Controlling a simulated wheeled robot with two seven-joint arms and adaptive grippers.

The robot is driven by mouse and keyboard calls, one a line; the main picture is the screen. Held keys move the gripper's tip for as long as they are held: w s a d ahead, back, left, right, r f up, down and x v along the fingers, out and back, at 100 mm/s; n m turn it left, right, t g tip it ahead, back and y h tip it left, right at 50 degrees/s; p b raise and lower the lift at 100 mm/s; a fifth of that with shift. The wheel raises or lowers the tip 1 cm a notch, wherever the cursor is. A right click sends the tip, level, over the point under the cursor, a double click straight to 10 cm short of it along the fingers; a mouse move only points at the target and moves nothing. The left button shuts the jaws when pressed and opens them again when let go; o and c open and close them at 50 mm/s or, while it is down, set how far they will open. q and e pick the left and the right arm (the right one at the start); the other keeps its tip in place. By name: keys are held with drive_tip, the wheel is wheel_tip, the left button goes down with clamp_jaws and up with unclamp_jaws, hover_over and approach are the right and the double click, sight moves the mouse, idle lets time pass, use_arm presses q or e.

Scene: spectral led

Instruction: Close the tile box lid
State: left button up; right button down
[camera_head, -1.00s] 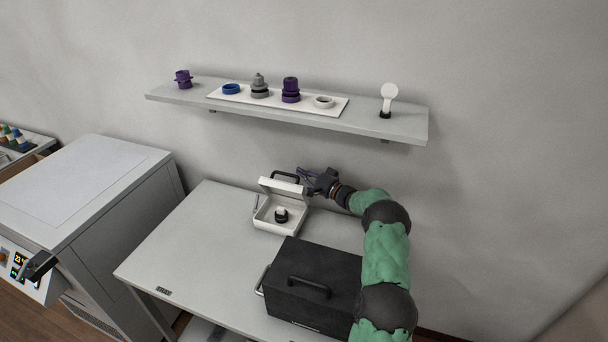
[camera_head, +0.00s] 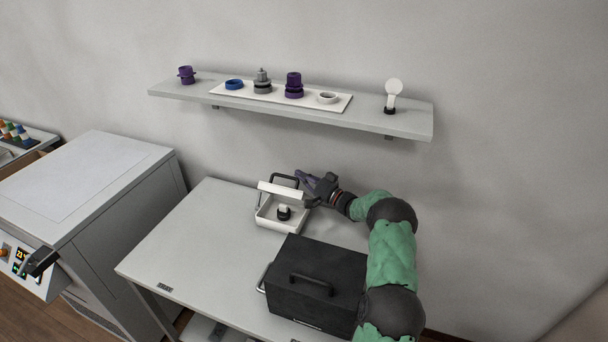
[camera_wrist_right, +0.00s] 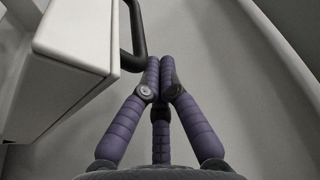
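The white tile box (camera_head: 277,224) stands on the table with its lid (camera_head: 281,190) raised and tilted forward, partly over the box. A dark handle (camera_head: 284,178) shows at the lid's top. A small black and white object (camera_head: 284,212) sits inside the box. My right gripper (camera_head: 305,178) is just right of and behind the lid, at about the handle's height. In the right wrist view its purple fingers (camera_wrist_right: 161,62) are together with nothing between them, beside the white lid (camera_wrist_right: 82,38) and the dark handle (camera_wrist_right: 133,40). My left gripper is not in view.
A black case (camera_head: 314,282) stands on the table (camera_head: 195,250) in front of the box. A wall shelf (camera_head: 408,119) with several small parts hangs above. A large grey machine (camera_head: 90,190) stands at the left. The table's left part is clear.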

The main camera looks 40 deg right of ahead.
sight(293, 197)
drive_tip(key=s+a+f+n+y+b, duration=0.1)
drive_tip(key=a+n+b, duration=0.1)
drive_tip(key=n, duration=0.1)
drive_tip(key=s+a+f+n+y+b, duration=0.1)
drive_tip(key=a+n, duration=0.1)
drive_tip(key=s+a+f+n+y+b, duration=0.1)
drive_tip(key=a+n+b, duration=0.1)
drive_tip(key=a+n, duration=0.1)
drive_tip(key=shift+s+f+n+t+b, duration=0.3)
drive_tip(key=shift+b, duration=0.05)
drive_tip(key=shift+s+a+f+n+y+b, duration=0.2)
drive_tip(key=shift+s+a+f+n+b, duration=0.1)
drive_tip(key=shift+a+f, duration=0.15)
drive_tip(key=shift+s+a+f+n+y+b, duration=0.2)
drive_tip(key=shift+a+f+n+b, duration=0.1)
drive_tip(key=shift+a+f, duration=0.1)
drive_tip(key=v, duration=0.7)
drive_tip(key=shift+s, duration=0.2)
drive_tip(key=shift+d, duration=0.15)
